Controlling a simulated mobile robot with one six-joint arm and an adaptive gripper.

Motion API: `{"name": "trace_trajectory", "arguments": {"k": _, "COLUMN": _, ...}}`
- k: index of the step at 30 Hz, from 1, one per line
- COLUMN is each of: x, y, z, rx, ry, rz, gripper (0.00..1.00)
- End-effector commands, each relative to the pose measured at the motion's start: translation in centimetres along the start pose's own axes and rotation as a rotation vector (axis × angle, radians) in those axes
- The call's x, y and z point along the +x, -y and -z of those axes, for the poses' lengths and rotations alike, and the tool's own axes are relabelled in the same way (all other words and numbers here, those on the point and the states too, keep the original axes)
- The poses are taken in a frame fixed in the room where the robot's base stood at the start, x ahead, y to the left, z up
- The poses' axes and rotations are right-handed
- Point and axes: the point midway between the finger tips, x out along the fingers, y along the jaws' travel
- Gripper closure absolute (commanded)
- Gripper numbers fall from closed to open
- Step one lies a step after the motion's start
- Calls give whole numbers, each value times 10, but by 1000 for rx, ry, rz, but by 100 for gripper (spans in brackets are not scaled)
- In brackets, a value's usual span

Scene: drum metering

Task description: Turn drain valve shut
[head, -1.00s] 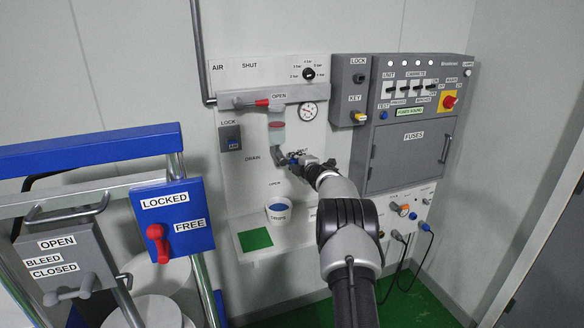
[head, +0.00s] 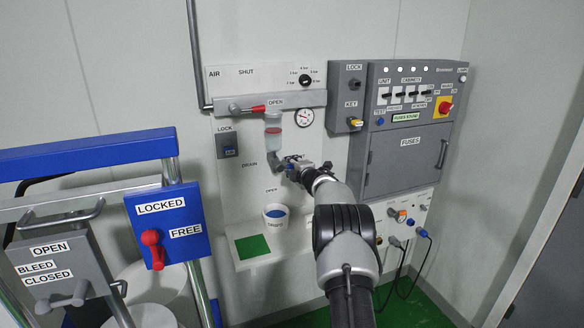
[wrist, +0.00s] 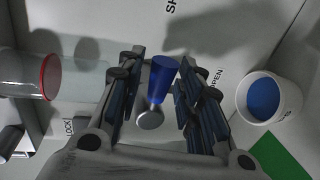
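The drain valve's blue handle (wrist: 163,78) shows in the wrist view, rising from a round grey hub (wrist: 150,118). It points up the picture, towards the partly cut-off SHUT label (wrist: 172,6); the OPEN label (wrist: 215,80) is to its right. My gripper (wrist: 157,82) has its fingers apart on either side of the handle, with gaps visible on both sides. In the head view my gripper (head: 287,167) is at the valve below the clear bowl (head: 274,138) and hides most of the handle.
A white cup (head: 276,217) with a blue inside stands below the valve beside a green square (head: 252,246). The clear bowl with a red ring (wrist: 45,77) is left in the wrist view. A grey fuse cabinet (head: 405,150) is to the right of my arm.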

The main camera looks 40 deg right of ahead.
Motion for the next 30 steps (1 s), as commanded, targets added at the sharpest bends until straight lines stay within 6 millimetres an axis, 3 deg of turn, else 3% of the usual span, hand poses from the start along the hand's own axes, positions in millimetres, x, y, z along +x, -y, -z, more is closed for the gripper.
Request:
{"name": "trace_trajectory", "arguments": {"k": 3, "x": 0, "y": -1, "z": 0, "rx": 1, "ry": 0, "rz": -1, "gripper": 56}}
{"name": "trace_trajectory", "arguments": {"k": 17, "x": -6, "y": -1, "z": 0, "rx": 2, "ry": 0, "rz": 0, "gripper": 56}}
{"name": "trace_trajectory", "arguments": {"k": 23, "x": -29, "y": -2, "z": 0, "rx": 3, "ry": 1, "rz": -1, "gripper": 56}}
{"name": "trace_trajectory", "arguments": {"k": 30, "x": -68, "y": -2, "z": -1, "rx": 3, "ry": 1, "rz": -1, "gripper": 56}}
